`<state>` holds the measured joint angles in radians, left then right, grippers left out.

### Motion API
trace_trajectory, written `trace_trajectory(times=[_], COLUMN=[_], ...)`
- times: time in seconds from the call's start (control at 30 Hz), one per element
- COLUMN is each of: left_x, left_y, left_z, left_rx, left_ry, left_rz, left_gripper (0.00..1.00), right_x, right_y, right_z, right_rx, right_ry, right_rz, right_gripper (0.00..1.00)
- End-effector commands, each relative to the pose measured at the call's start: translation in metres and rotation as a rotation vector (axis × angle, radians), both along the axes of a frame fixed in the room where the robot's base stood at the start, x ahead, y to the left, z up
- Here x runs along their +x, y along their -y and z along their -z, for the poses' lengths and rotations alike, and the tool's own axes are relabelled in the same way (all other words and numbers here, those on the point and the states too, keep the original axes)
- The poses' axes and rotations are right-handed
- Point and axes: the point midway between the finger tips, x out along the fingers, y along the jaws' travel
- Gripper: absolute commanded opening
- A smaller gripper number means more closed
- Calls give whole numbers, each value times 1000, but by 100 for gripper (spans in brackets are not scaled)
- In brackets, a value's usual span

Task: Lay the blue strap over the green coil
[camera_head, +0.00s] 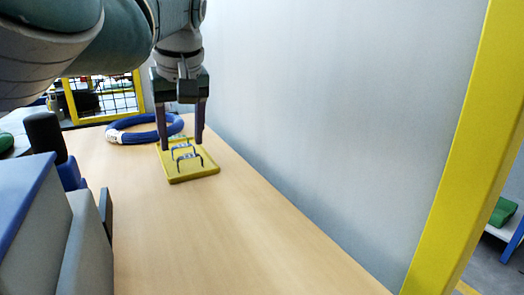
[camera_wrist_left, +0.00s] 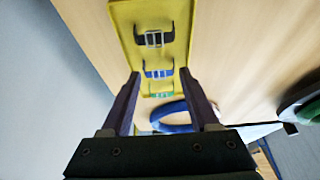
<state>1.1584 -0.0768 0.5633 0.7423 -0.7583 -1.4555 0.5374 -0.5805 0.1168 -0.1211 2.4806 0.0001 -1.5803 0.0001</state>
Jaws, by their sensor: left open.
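A yellow tray (camera_head: 207,171) lies on the table and holds several buckled straps standing as small arches. In the left wrist view the tray (camera_wrist_left: 122,15) holds a black strap (camera_wrist_left: 139,41), a blue strap (camera_wrist_left: 150,74) and a green strap (camera_wrist_left: 153,95). My left gripper (camera_head: 181,145) is open and points down over the tray. In the left wrist view its fingers (camera_wrist_left: 160,74) are either side of the blue strap; I cannot tell whether they touch it. A green curved thing, perhaps the green coil (camera_wrist_left: 309,112), is partly cut off at the right edge of that view. My right gripper is not in view.
A blue coil (camera_head: 118,136) with a white label lies behind the tray; the left wrist view shows it too (camera_wrist_left: 172,121). The wooden table (camera_head: 215,235) is clear in front. A grey wall (camera_head: 330,110) runs along the right, with a yellow post (camera_head: 465,140) nearer.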

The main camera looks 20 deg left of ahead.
Motion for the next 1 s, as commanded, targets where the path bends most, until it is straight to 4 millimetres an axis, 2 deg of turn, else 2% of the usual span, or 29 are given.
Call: trace_trajectory(times=[0.03,0.13,0.4,0.9,1.0], left_x=[2,3,4,4,4], left_y=[-2,-4,-4,-4,-4], left_z=[7,13,13,13,13], left_rx=[0,-1,0,0,0], left_ry=[0,1,3,1,1], left_rz=[-1,0,0,0,0], left_gripper=[61,61,61,5,0], right_x=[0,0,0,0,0], right_y=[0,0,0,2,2], right_z=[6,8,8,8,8], right_rx=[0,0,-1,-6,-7], right_ry=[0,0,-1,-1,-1], right_rz=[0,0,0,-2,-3], right_gripper=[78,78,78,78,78])
